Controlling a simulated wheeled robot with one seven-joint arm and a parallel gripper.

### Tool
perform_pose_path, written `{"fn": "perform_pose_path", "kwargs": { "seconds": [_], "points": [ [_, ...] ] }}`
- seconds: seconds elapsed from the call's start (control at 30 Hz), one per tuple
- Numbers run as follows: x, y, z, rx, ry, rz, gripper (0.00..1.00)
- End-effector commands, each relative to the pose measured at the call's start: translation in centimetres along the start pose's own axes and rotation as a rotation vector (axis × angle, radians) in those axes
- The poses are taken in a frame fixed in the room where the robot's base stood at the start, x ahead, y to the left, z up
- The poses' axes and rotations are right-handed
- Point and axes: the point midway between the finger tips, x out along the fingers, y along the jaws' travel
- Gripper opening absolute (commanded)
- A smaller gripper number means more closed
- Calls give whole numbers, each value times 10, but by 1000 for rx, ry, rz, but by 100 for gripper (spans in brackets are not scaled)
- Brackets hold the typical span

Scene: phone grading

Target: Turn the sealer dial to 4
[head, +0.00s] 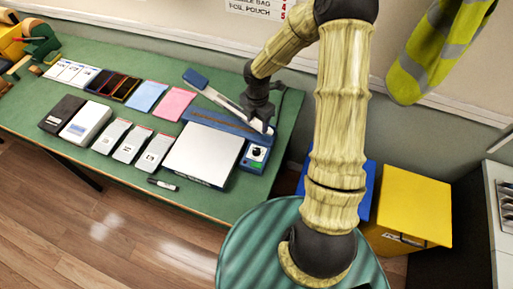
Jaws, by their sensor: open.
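The sealer (216,121) is a blue machine at the right part of the green table, with its long lever arm (212,97) raised and ending in a blue handle. Its dial (256,153) is a dark knob on a light face at the sealer's right front. The dial's setting is too small to read. My gripper (264,127) is open, dark, and points down just behind and above the dial. A gap shows between the fingertips and the knob, but I cannot tell its exact height.
A white flat platform (203,154) stands left of the dial. Labelled pouches (131,143), coloured sheets (176,103) and a marker (162,184) lie further left on the green table (70,146). Blue (370,181) and yellow (411,208) bins stand right of the table.

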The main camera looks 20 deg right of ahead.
Motion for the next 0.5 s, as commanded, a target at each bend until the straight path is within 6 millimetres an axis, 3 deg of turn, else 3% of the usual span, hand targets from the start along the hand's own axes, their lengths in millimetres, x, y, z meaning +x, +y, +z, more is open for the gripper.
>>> {"fn": "perform_pose_path", "kwargs": {
  "seconds": [0.17, 0.5],
  "points": [
    [17, 1, -3, -6, 2, -3, 52],
    [75, 1, -4, -7, 2, -4, 52]
  ]
}}
